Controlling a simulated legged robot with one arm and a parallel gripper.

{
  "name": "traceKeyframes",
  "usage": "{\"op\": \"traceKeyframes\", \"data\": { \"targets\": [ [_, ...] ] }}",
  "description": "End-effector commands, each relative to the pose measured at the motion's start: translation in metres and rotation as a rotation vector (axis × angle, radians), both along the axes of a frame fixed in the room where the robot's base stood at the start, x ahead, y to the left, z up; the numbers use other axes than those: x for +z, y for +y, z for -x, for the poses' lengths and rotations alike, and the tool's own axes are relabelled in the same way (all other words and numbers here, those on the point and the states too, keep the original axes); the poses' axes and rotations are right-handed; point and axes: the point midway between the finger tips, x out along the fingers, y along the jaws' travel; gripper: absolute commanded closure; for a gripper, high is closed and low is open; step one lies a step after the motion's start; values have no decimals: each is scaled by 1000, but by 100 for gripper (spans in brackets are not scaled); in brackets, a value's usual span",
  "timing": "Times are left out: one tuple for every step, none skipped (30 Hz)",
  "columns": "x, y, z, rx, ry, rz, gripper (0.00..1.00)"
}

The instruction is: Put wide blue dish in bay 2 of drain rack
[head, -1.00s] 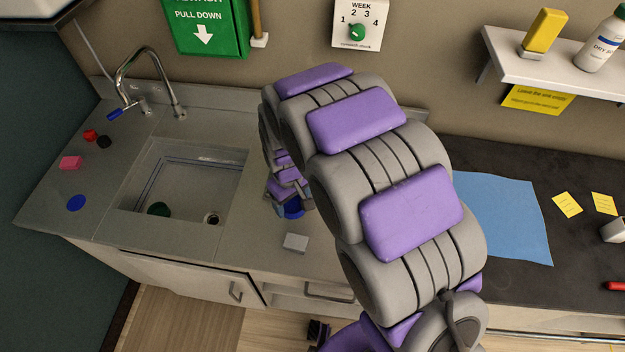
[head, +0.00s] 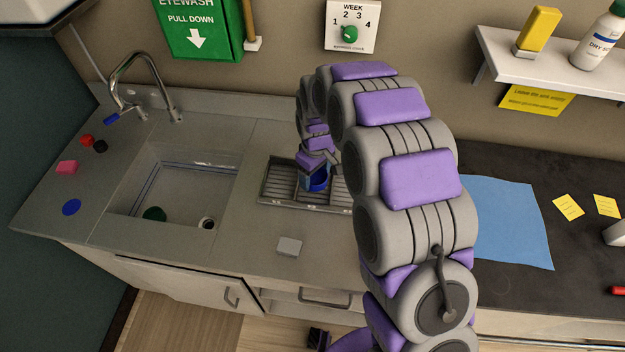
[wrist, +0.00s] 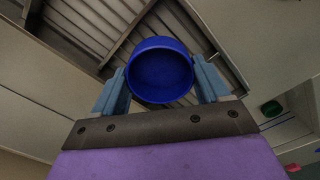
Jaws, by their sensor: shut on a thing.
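The wide blue dish (wrist: 160,72) is between the two fingers of my gripper (wrist: 160,88) in the wrist view, with a finger against each side. In the head view the dish (head: 318,184) shows under my gripper (head: 315,172), over the drain rack. The drain rack (head: 280,182) is a grey slatted tray with dividers, set in the counter right of the sink. Its slats also show behind the dish in the wrist view (wrist: 95,25). My arm hides the rack's right part. I cannot tell whether the dish touches the rack, and no bay numbers are readable.
The sink (head: 180,190) lies left of the rack and holds a dark green round thing (head: 154,214). A small grey block (head: 289,246) is on the counter in front of the rack. A blue disc (head: 71,207) and a pink block (head: 67,167) lie far left.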

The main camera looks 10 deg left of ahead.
Motion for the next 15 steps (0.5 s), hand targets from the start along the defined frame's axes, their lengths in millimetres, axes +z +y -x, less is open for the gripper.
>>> {"op": "traceKeyframes", "data": {
  "targets": [
    [-1,-1,-4,0,0,1,53],
    [-2,-1,-5,0,0,2,53],
    [-3,1,-6,1,0,4,53],
    [-4,3,-7,1,0,7,53],
    [-6,5,-7,0,0,9,53],
    [-10,8,-7,1,0,12,53],
    [-14,9,-7,1,0,13,53],
    [-18,10,-7,2,1,15,53],
    [-25,12,-7,2,1,17,53],
    [-29,13,-7,3,2,18,53],
    [-34,14,-6,3,2,19,53],
    [-39,14,-6,3,3,20,53],
    [-41,13,-6,3,3,20,53],
    [-41,12,-6,3,3,18,53],
    [-41,10,-6,2,1,16,53]
  ]
}}
